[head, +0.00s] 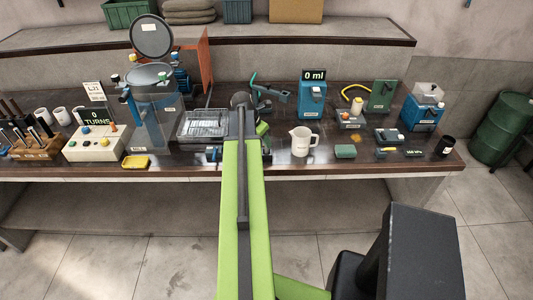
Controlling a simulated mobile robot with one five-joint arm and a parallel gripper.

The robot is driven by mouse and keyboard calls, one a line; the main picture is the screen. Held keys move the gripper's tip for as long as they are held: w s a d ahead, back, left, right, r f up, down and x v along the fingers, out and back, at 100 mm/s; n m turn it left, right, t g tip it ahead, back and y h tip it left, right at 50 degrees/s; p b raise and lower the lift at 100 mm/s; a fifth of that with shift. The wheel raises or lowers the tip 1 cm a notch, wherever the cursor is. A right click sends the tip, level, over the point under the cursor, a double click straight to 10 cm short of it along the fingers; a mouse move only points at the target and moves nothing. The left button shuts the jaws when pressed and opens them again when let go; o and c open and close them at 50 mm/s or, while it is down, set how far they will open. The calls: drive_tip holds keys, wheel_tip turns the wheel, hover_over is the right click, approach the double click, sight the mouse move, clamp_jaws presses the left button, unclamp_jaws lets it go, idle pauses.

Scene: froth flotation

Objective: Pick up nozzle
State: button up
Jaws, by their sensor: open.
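I cannot single out the nozzle with certainty at this size. A yellow curved hose (352,90) runs beside a green box (382,96), above a small grey unit (351,119) with coloured parts. A dark teal, hooked tool-like piece (272,92) stands behind the end of my arm. My green arm reaches over the middle of the bench, and my gripper (262,135) is at its far end, mostly hidden behind the arm. It is open, and I see nothing held in it.
A green drum (502,128) stands beyond.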

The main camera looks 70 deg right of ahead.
sight(267, 150)
drive_tip(key=b+x, duration=0.1)
drive_tip(key=x, duration=0.1)
drive_tip(key=b+x, duration=0.2)
drive_tip(key=shift+s+d+f, duration=0.2)
drive_tip(key=shift+s+f, duration=0.1)
drive_tip(key=shift+r, duration=0.2)
clamp_jaws()
